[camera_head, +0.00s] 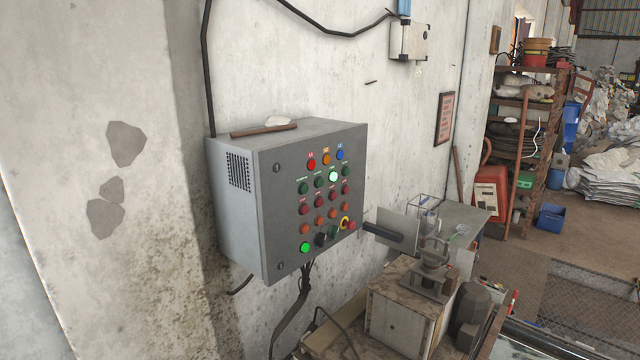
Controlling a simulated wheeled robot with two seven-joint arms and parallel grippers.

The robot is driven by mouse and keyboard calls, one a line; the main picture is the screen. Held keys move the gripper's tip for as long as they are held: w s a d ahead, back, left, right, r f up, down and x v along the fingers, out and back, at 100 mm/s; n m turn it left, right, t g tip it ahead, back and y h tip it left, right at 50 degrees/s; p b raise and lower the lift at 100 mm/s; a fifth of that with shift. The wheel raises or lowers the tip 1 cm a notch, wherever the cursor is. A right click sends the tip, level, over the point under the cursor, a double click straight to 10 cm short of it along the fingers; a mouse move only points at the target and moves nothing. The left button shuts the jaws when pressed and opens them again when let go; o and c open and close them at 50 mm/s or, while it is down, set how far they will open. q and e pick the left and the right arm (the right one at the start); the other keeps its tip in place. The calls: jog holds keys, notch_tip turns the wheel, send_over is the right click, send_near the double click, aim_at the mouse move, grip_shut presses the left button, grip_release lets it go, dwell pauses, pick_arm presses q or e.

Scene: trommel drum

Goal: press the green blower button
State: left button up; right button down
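The grey control box (265,215) hangs on the wall, its button face turned to the right. Another bright green button (305,247) is at the bottom left. The labels are too small to read, so I cannot tell which green button is the blower's. Neither of my grippers shows, and nothing visible touches the buttons.
Red and orange buttons fill the rows below the green ones. A red emergency stop (348,225) on yellow sits at the lower right. A dark bar (382,232) juts out right of the box. A wooden box (400,308) and a bench stand below right. Cables hang beneath.

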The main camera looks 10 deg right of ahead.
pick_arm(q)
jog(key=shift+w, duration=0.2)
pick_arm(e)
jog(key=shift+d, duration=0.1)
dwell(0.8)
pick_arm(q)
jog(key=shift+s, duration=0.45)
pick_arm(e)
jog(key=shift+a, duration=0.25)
